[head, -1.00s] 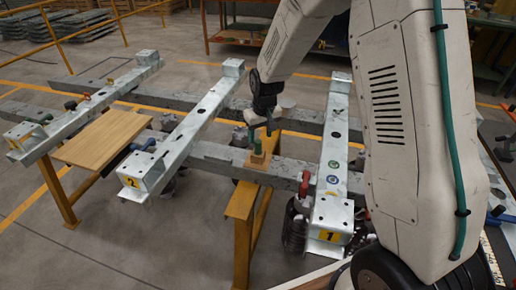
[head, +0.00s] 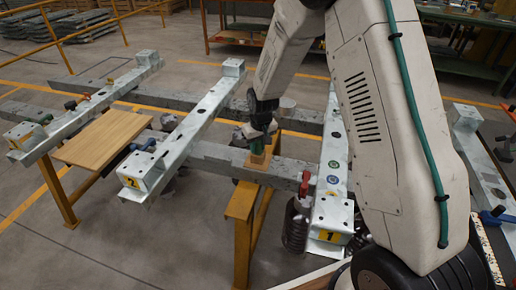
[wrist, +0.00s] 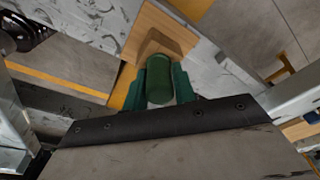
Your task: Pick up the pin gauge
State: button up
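The pin gauge appears to be the green cylinder (wrist: 148,74) in the wrist view. It stands over a small wooden block (wrist: 158,32), and its lower part is hidden. In the head view the wooden block (head: 257,161) sits on the grey crossbeam, with only a little green showing above it. My gripper (head: 258,134) is low over the block, pointing down. In the wrist view the green fingers of my gripper (wrist: 160,88) lie on either side of the cylinder with little or no visible gap. I cannot tell whether they press on it.
A pale beam marked 1 (head: 331,190) stands close right of my gripper, with a red-handled clamp (head: 304,184). A beam marked 2 (head: 190,130) lies to the left. Further left is a wooden board (head: 103,138). A yellow trestle (head: 241,203) stands below the block.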

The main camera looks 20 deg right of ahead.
notch_tip(320, 180, up, 18)
dwell(0.7)
jog(key=shift+r, duration=0.1)
jog(key=shift+r, duration=2.45)
jog(key=shift+a, duration=0.1)
